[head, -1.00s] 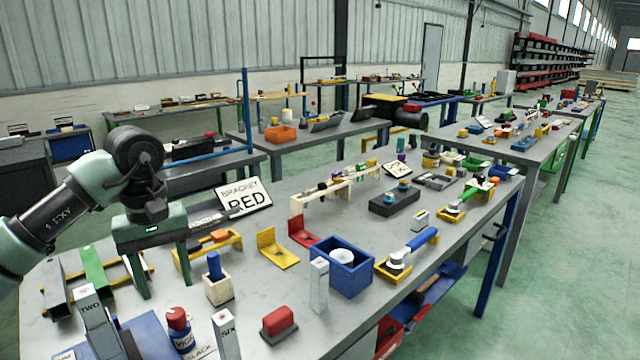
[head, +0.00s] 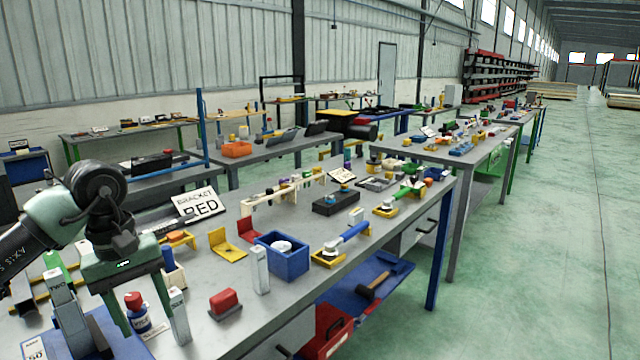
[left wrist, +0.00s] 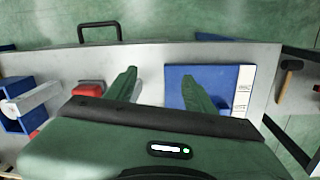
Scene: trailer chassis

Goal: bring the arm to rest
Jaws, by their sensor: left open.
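My left arm comes in from the left in the head view. In the left wrist view the open fingers (left wrist: 158,73) reach over the grey bench top, the right one in front of a blue board (left wrist: 212,78). In the head view a red-capped bottle (head: 137,312) shows between the fingers; whether they touch it I cannot tell. My right gripper is not in view.
A red block (head: 225,302), a grey upright post (head: 260,270) and a blue bin (head: 284,262) stand right of the gripper. A sign reading BRACKET RED (head: 200,205) stands behind. A hammer (head: 372,287) lies on the blue lower shelf. The green floor at right is clear.

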